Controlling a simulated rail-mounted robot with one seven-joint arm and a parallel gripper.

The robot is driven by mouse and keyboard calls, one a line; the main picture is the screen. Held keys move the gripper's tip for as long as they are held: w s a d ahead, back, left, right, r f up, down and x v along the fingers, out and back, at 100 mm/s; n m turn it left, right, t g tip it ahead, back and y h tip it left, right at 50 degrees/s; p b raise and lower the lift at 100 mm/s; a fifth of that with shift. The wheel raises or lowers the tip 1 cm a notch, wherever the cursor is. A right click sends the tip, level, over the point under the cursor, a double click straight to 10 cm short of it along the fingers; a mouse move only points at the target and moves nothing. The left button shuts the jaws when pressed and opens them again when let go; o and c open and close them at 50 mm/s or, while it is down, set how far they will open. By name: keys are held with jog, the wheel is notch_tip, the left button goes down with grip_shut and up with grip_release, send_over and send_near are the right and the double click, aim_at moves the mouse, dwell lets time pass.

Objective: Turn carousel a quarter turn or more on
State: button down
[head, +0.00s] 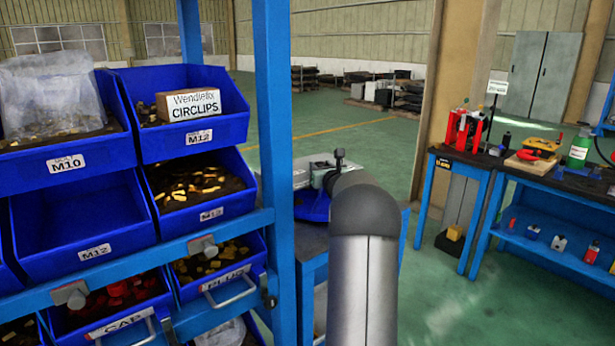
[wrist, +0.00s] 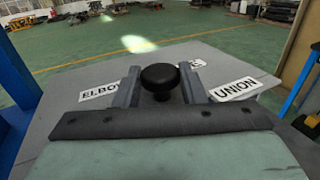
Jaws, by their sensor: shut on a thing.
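The carousel (head: 312,205) shows in the head view behind my arm as a blue round part on a bench, partly hidden. In the wrist view, a grey flat surface (wrist: 72,118) bears white labels reading ELBOW (wrist: 103,93) and UNION (wrist: 236,90), with another label partly covered. A black round knob (wrist: 160,76) stands up from the middle of it. My gripper (wrist: 160,92) has one finger on each side of the knob and is shut on it. Where the fingers touch the knob is partly hidden.
A blue rack with blue bins (head: 85,215) of small parts stands at the left, its upright (head: 275,150) close to my arm. A blue workbench (head: 560,185) with tools stands at the right. Green floor (head: 330,115) behind is open.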

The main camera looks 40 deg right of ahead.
jog(key=c, duration=0.9)
grip_release()
jog(key=shift+s, duration=0.1)
jog(key=b+v, duration=0.2)
jog(key=v, duration=1.5)
jog(key=shift+s+a, duration=0.1)
